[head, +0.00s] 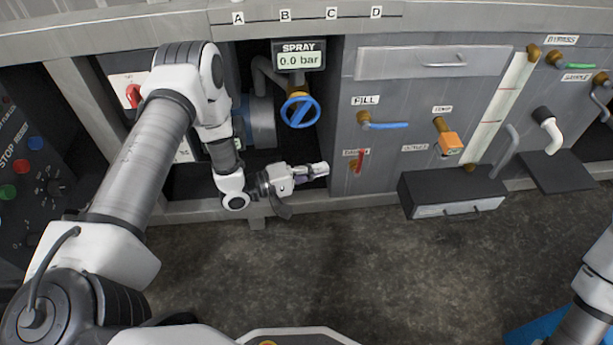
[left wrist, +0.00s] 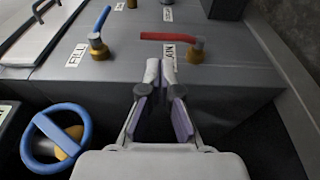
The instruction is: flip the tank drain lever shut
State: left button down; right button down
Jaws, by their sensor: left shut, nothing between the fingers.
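The red drain lever (head: 359,162) is on the grey tank front, below the blue fill lever (head: 388,126), and points roughly up and down in the head view. In the left wrist view the drain lever (left wrist: 168,37) runs sideways from its brass stem, in front of its partly covered label. My left gripper (head: 325,169) is shut and empty, just left of the lever in the head view. In the left wrist view its fingertips (left wrist: 160,70) are just short of the lever and label; I cannot tell whether they touch anything. My right gripper is out of view.
A blue spray valve wheel (head: 300,111) sits in the recess to the left. An orange-handled temp valve (head: 449,142) is to the right. A dark box (head: 452,190) juts out below it. The floor in front is clear.

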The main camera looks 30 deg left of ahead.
aim_at(359, 159)
pick_arm(q)
jog(key=b+x, duration=0.3)
jog(key=x, duration=0.5)
jog(key=shift+s+r, duration=0.1)
jog(key=shift+d+r+p, duration=0.15)
jog(key=shift+d+p, duration=0.05)
jog(key=shift+p, duration=0.4)
